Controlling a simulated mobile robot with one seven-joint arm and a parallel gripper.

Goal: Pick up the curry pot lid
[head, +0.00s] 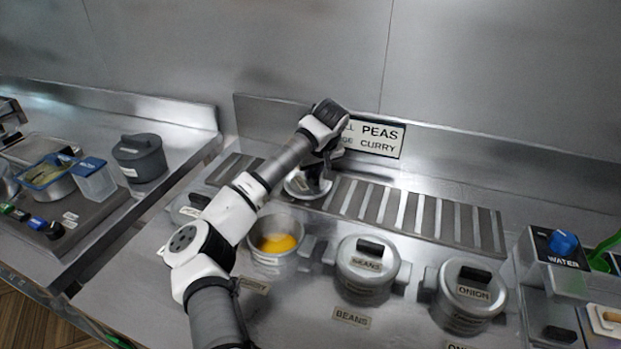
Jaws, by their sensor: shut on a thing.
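The curry pot (294,254) stands uncovered in the counter, with yellow-orange curry showing inside and a partly hidden label in front. The round grey curry pot lid (298,191) is behind the pot, at the slatted strip. My gripper (318,183) points down over the lid and is shut on it, though the fingertips and the lid's handle are mostly hidden. I cannot tell whether the lid touches the slats or is just above them. My arm crosses in front of the curry pot's left side.
Lidded pots marked beans (366,285) and onion (467,309) stand to the right. Another lidded pot (187,208) is partly behind my arm. The slatted strip (420,213) is clear to the right. A sign (376,137) stands behind my gripper. A water box (556,250) is far right.

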